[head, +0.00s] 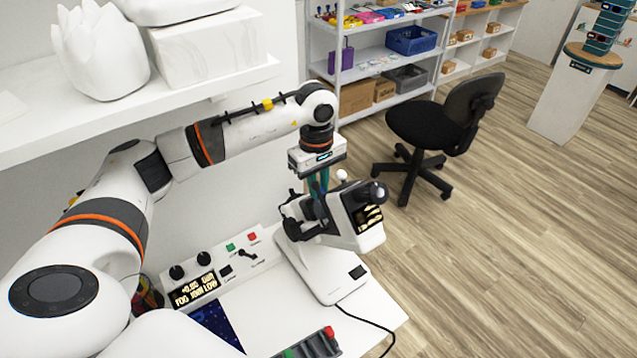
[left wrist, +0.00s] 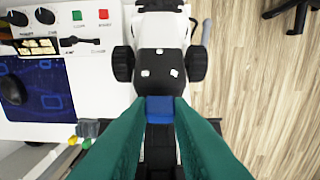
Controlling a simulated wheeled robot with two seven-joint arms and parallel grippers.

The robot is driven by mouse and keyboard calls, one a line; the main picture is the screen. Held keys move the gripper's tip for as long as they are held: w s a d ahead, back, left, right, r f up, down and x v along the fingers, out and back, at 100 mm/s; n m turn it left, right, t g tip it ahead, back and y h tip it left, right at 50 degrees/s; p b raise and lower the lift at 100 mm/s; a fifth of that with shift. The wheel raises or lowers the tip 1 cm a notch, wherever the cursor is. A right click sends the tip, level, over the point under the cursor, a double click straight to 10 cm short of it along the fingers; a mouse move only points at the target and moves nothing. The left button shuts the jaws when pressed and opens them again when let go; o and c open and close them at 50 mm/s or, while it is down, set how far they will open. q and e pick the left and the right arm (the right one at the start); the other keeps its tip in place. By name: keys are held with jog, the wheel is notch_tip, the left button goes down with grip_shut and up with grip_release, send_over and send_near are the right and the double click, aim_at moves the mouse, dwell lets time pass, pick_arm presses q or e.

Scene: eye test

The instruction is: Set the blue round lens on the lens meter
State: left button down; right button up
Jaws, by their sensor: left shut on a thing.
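The lens meter (head: 325,277) is a white device with black knobs and dark parts, standing on the white table. It also fills the upper middle of the left wrist view (left wrist: 158,32). My left gripper (head: 318,188) points down at the meter's upper part, its teal fingers shut. In the left wrist view, the blue lens (left wrist: 160,106) shows as a small blue block between the fingertips, seen against the meter's black parts. I cannot tell whether the lens touches the meter. In the head view the lens is hard to make out. My right gripper is not in view.
A control panel (head: 207,283) with knobs and buttons stands left of the meter, near a dark blue mat (head: 217,324). A tray (head: 318,345) with red and green ends lies in front. A white shelf (head: 235,80) hangs above. A black chair (head: 440,122) stands beyond the table.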

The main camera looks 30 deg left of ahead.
pick_arm(q)
jog(key=shift+d+f+b, duration=0.15)
jog(key=shift+f+b, duration=0.25)
jog(key=shift+b, duration=0.05)
dwell(0.4)
jog(key=c, duration=1.2)
grip_release()
jog(key=shift+c, duration=0.2)
